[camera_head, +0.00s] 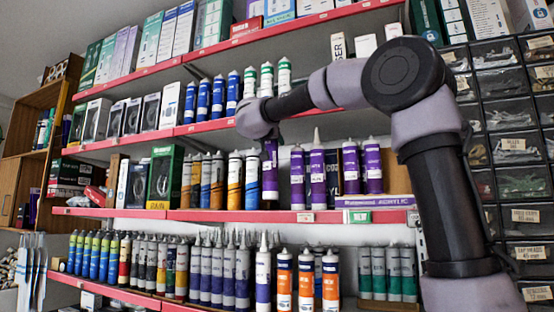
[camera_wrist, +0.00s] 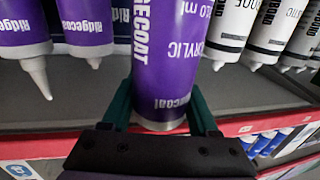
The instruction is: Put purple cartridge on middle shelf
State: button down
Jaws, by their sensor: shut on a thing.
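The purple cartridge (camera_head: 270,172) is upright at the middle shelf, with white lettering on its side. It also fills the centre of the wrist view (camera_wrist: 170,60). My gripper (camera_head: 268,139) is above it, and its dark green fingers (camera_wrist: 160,108) are shut on the cartridge near one end. The nozzle is hidden. The middle shelf (camera_head: 240,216) has a red front edge and bears other purple cartridges (camera_head: 317,175) to the right. I cannot tell whether the held cartridge's base touches the shelf.
A lower shelf carries many cartridges (camera_head: 263,275), and blue and green ones (camera_head: 219,98) stand above. Drawers (camera_head: 514,145) are at the right. A narrow bare strip of shelf shows beside the held cartridge.

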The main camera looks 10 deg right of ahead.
jog(key=w+d+f, duration=0.2)
jog(key=w+f, duration=0.1)
jog(key=w, duration=0.3)
jog(key=shift+w+d+f, duration=0.2)
jog(key=shift+w+d, duration=0.05)
jog(key=shift+d, duration=0.1)
jog(key=shift+f, duration=0.1)
dwell(0.4)
jog(key=shift+c, duration=0.8)
grip_release()
jog(key=shift+f, duration=0.1)
